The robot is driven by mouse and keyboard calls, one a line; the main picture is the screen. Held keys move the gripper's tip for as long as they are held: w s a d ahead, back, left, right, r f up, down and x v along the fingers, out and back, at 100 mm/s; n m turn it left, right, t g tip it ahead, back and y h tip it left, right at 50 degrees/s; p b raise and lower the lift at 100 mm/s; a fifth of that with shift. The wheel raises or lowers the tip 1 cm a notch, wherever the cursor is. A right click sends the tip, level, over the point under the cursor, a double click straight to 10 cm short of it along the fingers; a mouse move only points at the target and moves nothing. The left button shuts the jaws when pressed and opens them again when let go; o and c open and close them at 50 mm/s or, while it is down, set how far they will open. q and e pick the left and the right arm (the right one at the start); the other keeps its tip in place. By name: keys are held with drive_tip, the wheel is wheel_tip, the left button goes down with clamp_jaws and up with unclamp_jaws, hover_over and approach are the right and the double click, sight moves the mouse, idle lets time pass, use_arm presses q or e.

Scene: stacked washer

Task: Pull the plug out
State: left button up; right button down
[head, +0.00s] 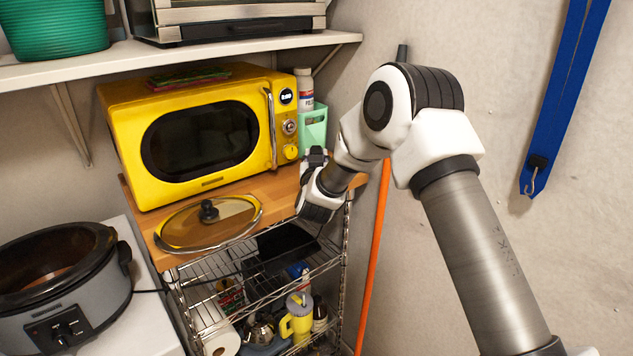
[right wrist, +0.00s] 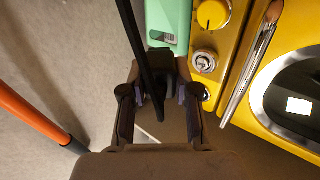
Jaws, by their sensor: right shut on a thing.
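My right gripper (head: 311,186) is in front of the right end of the wooden shelf top, just below the microwave's right corner. Its fingers are mostly hidden by the wrist in the head view. In the right wrist view the two dark fingers (right wrist: 158,98) are closed around a small dark thing, which looks like the plug (right wrist: 158,80). A black cord-like strip (right wrist: 137,45) runs down from the top edge to it. The socket cannot be made out. My left gripper is out of view.
The yellow microwave (head: 205,130) and a green holder (head: 312,128) stand close by. A glass lid (head: 190,225) lies on the wooden top (head: 278,196). The wire rack (head: 215,268) below holds several things. An orange pole (head: 374,258) leans near the arm. A slow cooker (head: 95,290) stands left.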

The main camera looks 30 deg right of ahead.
sight(316, 151)
drive_tip(key=shift+f+b, duration=1.6)
drive_tip(key=shift+f, duration=0.75)
drive_tip(key=shift+f, duration=0.15)
unclamp_jaws()
idle(0.4)
drive_tip(key=shift+r+p, duration=2.75)
drive_tip(key=shift+r, duration=1.35)
